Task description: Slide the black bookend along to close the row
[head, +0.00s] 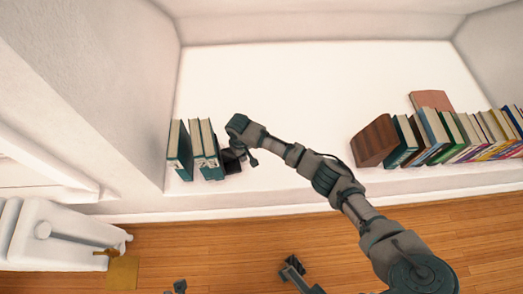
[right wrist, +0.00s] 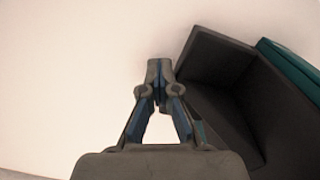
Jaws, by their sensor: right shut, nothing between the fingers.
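The black bookend (head: 231,167) stands on the white ledge at the right end of a short group of books, partly hidden by my right gripper. Two teal books (head: 207,158) stand just left of it. Another teal book (head: 181,158) stands further left, with a narrow gap between. My right gripper (head: 238,150) is at the bookend. In the right wrist view, the gripper (right wrist: 158,72) is shut and empty. The bookend (right wrist: 232,95) is close on its right, with a teal book (right wrist: 290,70) beyond. Contact cannot be told.
A brown block-like bookend (head: 375,141) and a row of several books (head: 440,135) stand at the right of the ledge. A reddish-brown piece (head: 431,100) lies behind them. The ledge between the groups is clear. A white radiator (head: 60,235) stands at the lower left.

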